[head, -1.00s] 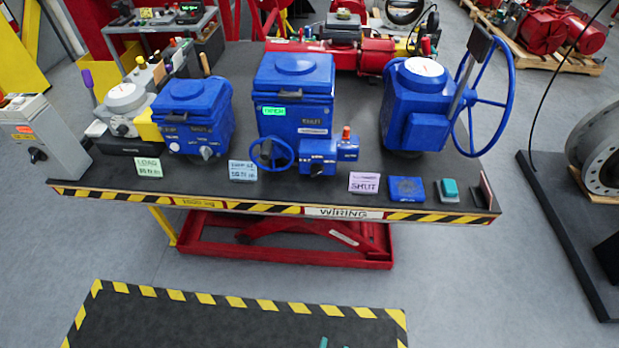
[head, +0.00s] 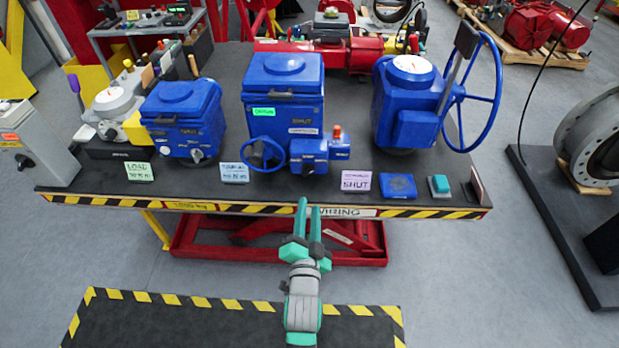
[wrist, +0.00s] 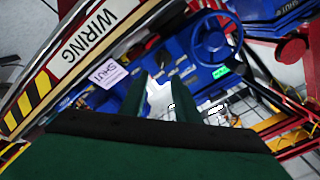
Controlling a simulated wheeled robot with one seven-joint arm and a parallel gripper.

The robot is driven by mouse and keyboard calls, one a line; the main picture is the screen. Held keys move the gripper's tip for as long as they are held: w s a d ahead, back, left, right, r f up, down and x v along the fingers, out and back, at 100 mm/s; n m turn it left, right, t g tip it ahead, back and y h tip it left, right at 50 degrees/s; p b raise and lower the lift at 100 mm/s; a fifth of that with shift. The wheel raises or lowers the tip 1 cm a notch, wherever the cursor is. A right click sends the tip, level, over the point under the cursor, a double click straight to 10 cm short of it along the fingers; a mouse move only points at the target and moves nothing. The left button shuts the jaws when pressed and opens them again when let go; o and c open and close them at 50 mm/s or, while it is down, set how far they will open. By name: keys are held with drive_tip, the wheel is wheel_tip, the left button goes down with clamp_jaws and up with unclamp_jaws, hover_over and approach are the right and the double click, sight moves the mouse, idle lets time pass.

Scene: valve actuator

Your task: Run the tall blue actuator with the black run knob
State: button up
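The tall blue actuator (head: 301,106) stands upright mid-bench in the head view, with a green-lit display and a small blue handwheel (head: 263,154) low on its front. A small blue control box (head: 312,150) sits at its lower right, with a dark knob (head: 307,169) on its front and an orange-topped part beside it. The knob's marking is too small to read. My gripper (head: 308,208) is at the bench's front edge, in front of the box and apart from it. Its green fingers stand a little apart and empty; the wrist view shows the gap between them (wrist: 164,98).
A shorter blue actuator (head: 182,112) stands left, and one with a large handwheel (head: 412,105) right. Paper tags, including a pink SHUT tag (head: 356,181), and a flat blue plate (head: 398,186) lie near the striped front edge. A grey box (head: 35,145) is at far left.

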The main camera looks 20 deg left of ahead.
sight(310, 173)
drive_tip(key=x, duration=1.1)
drive_tip(key=shift+w+a+r, duration=0.25)
drive_tip(key=shift+c, duration=0.6)
clamp_jaws()
